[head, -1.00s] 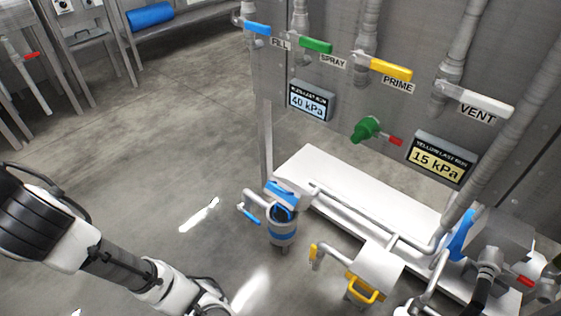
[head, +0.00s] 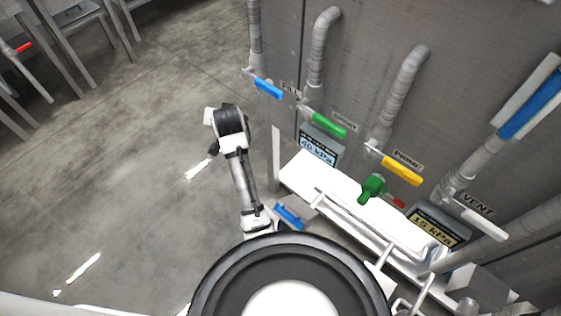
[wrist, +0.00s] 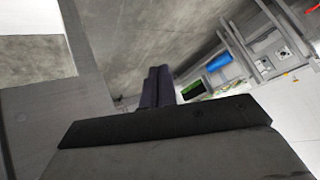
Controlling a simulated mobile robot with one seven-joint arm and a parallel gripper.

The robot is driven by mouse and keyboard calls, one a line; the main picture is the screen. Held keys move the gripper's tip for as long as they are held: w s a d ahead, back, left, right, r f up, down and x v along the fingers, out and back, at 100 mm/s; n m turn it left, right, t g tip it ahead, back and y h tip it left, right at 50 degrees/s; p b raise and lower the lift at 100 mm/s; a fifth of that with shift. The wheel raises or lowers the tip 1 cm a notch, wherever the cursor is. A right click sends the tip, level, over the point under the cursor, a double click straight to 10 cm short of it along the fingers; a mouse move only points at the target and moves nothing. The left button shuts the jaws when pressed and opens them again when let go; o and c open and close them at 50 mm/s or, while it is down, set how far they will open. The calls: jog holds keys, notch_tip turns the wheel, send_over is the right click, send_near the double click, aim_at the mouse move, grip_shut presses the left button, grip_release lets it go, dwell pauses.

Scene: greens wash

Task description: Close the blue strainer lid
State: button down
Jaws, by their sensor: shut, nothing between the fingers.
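The blue strainer lid (head: 290,216) shows near the middle of the head view, a blue edge on a grey plate. It appears raised. Most of the strainer body below it is hidden behind my large round arm link, so I cannot see whether the lid touches the rim. In the wrist view, my gripper (wrist: 158,86) is shut and empty, its two dark fingers side by side. In the head view the fingers cannot be made out, so their distance from the lid is unclear.
The blue (head: 267,88), green (head: 329,124), yellow (head: 401,170) and white (head: 484,224) valve handles stick out from the wall panel. A white bench (head: 318,175) with pipes lies below. The concrete floor (head: 120,170) at left is open.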

jog(key=s+d+f+m+g+h+p, duration=0.4)
jog(key=d+f, duration=0.4)
jog(key=d, duration=0.5)
jog(key=m+g+p, duration=0.3)
jog(key=g+p, duration=0.1)
jog(key=g, duration=0.1)
send_over(288, 210)
jog(key=s, duration=0.1)
jog(key=shift+y, duration=0.4)
jog(key=f, duration=0.9)
jog(key=d+f, duration=0.1)
jog(key=f, duration=0.4)
jog(key=shift+f, duration=0.2)
jog(key=shift+a+f, duration=0.1)
jog(key=shift+f, duration=0.65)
jog(key=shift+s, duration=0.15)
jog(key=shift+s+a+f, duration=0.2)
jog(key=shift+s+a, duration=0.15)
jog(key=shift+s, duration=0.05)
jog(key=s+a+f+t+h+b, duration=0.2)
jog(key=s+a+f+b, duration=0.3)
jog(key=s+f, duration=0.3)
jog(key=shift+a+f+t+h, duration=0.45)
jog(key=shift+f+t, duration=0.35)
jog(key=shift+f, duration=0.25)
